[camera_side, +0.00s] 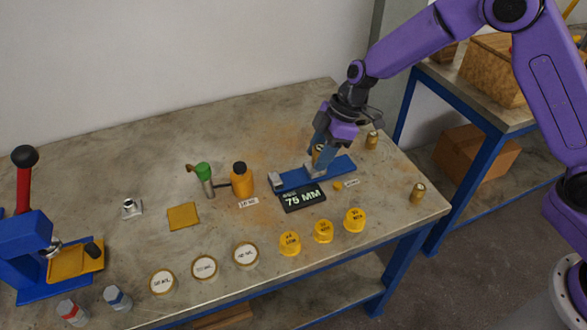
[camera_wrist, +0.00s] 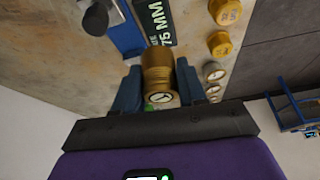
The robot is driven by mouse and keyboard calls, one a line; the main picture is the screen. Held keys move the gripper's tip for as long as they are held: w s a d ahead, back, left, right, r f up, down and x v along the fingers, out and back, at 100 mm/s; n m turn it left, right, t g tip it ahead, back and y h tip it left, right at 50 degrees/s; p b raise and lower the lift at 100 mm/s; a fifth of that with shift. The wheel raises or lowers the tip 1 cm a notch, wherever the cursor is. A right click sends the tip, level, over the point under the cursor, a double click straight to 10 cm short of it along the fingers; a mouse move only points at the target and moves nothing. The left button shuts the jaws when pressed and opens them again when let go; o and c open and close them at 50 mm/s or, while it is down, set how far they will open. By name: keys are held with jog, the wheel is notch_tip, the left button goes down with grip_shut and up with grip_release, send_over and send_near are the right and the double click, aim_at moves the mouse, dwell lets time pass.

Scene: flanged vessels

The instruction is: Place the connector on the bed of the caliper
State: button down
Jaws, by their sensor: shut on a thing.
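My gripper (camera_side: 322,160) is shut on a brass connector (camera_wrist: 158,78), held between both fingers in the wrist view. In the side view a small part of this connector (camera_side: 317,152) shows between the fingers. The caliper's long blue bed (camera_side: 340,168) lies under the gripper, with a grey jaw (camera_side: 276,181) at its left end. Its dark display (camera_side: 303,198) reads 75 MM. The bed also shows in the wrist view (camera_wrist: 125,36), beyond the connector. I cannot tell whether the connector touches the bed.
Two other brass connectors (camera_side: 372,140) (camera_side: 418,193) stand to the right. Several yellow caps (camera_side: 323,231) and white-topped round pieces (camera_side: 204,267) line the front. An orange bottle (camera_side: 242,180) and green-topped tool (camera_side: 204,177) stand left of the caliper. A blue press (camera_side: 25,240) is far left.

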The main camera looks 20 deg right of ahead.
send_over(288, 179)
jog(key=d, duration=0.2)
jog(key=f, duration=0.7)
jog(key=shift+s+a, duration=0.2)
jog(key=shift+a, duration=0.05)
jog(key=shift+f, duration=1.6)
jog(key=shift+f, duration=0.1)
jog(key=c, duration=0.6)
grip_release()
jog(key=shift+c, duration=0.2)
jog(key=v, duration=1.2)
